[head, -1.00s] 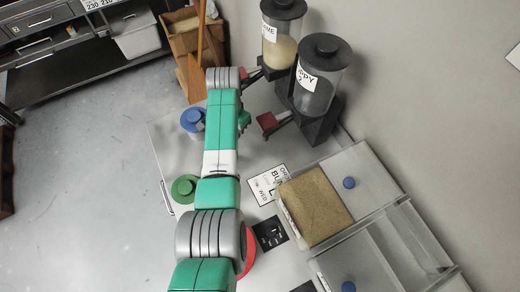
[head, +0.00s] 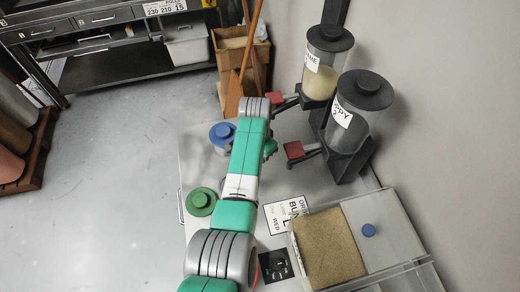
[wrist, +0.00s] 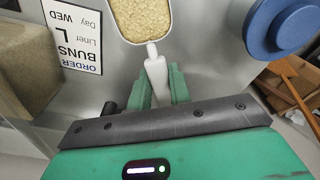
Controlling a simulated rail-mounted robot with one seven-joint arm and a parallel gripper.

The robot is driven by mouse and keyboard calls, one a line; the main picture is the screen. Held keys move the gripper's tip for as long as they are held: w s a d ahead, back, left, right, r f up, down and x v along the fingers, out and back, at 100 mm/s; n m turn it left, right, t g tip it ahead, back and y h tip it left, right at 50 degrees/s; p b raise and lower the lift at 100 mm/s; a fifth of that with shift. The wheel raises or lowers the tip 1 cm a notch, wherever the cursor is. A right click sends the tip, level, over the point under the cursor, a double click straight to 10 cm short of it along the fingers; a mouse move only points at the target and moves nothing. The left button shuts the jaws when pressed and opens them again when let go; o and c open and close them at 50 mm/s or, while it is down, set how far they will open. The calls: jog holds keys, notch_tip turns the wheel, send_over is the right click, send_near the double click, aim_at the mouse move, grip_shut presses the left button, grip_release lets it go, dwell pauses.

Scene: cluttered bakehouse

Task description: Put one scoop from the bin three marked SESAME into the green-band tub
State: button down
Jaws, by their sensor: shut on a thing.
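My gripper (wrist: 158,88) is shut on the pale handle of a scoop (wrist: 153,70) in the wrist view. The scoop's bowl holds pale tan grains (wrist: 143,18). In the head view my gripper (head: 270,147) shows only partly beside my arm, and the scoop is hidden. A tub with a green knobbed lid (head: 201,201) stands left of my arm; its band cannot be made out. An open bin of tan grains (head: 329,248) is at the lower right; its label is not readable here. The sesame marking cannot be confirmed on it.
A blue-lidded tub (head: 221,134) stands near my gripper, also large in the wrist view (wrist: 285,25). Two dispensers (head: 328,62) (head: 357,112) with red levers stand behind. An order card (head: 285,213) lies beside the bin. A blue-knobbed cover (head: 388,226) adjoins the bin.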

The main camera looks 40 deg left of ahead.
jog(key=shift+s+r+t+p, duration=0.25)
jog(key=shift+r+t+p, duration=0.55)
jog(key=shift+p, duration=0.95)
jog(key=shift+s+r+t+p, duration=0.2)
jog(key=shift+r+t+p, duration=0.6)
jog(key=shift+p, duration=0.9)
jog(key=shift+s+a+r+t+h+p, duration=0.1)
jog(key=shift+s+r+t+h+p, duration=0.3)
jog(key=shift+r+t+p, duration=0.45)
jog(key=s+t, duration=0.3)
jog(key=t, duration=0.1)
jog(key=shift+a+r+h+b, duration=0.3)
jog(key=shift+b, duration=0.05)
jog(key=s+t+b, duration=0.1)
jog(key=t+b, duration=0.1)
jog(key=b, duration=0.3)
jog(key=s+t+b, duration=0.2)
jog(key=b, duration=0.3)
jog(key=s+a+t+h+b, duration=0.1)
jog(key=s+t+b, duration=0.1)
jog(key=b, duration=0.3)
jog(key=shift+s+r+t, duration=0.15)
jog(key=shift+r+t, duration=0.1)
jog(key=shift+r, duration=0.1)
jog(key=s+t+b, duration=0.1)
jog(key=b, duration=0.2)
jog(key=shift+r, duration=0.1)
jog(key=shift+s+r, duration=0.1)
jog(key=shift+r, duration=0.05)
